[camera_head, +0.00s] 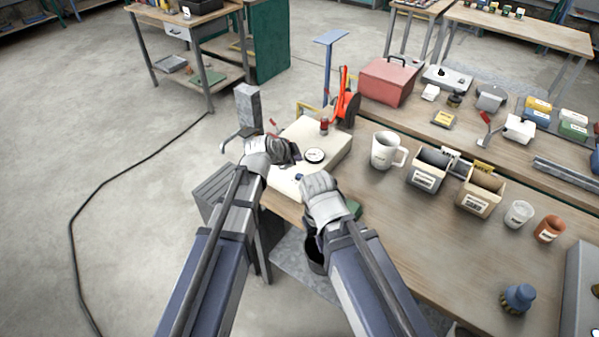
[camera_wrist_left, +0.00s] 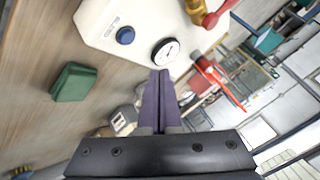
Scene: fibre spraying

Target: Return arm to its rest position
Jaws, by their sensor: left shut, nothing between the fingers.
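My left arm comes in from the left in the head view, and its gripper (camera_head: 287,153) is over the near left part of a cream machine (camera_head: 330,135). In the left wrist view the two dark fingers of this gripper (camera_wrist_left: 161,76) are together with nothing between them, their tips near a round white gauge (camera_wrist_left: 166,52). The machine also has a blue knob (camera_wrist_left: 125,36) and a red valve handle (camera_wrist_left: 219,14). My right arm reaches to the machine's front edge; its gripper (camera_head: 322,190) shows only partly and its fingers are hidden.
A green block (camera_wrist_left: 74,82) lies on the wooden bench beside the machine. To the right stand a white mug (camera_head: 384,150), a labelled bin (camera_head: 427,169), cups and a red toolbox (camera_head: 388,82). The floor to the left is open, with a black cable (camera_head: 125,168).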

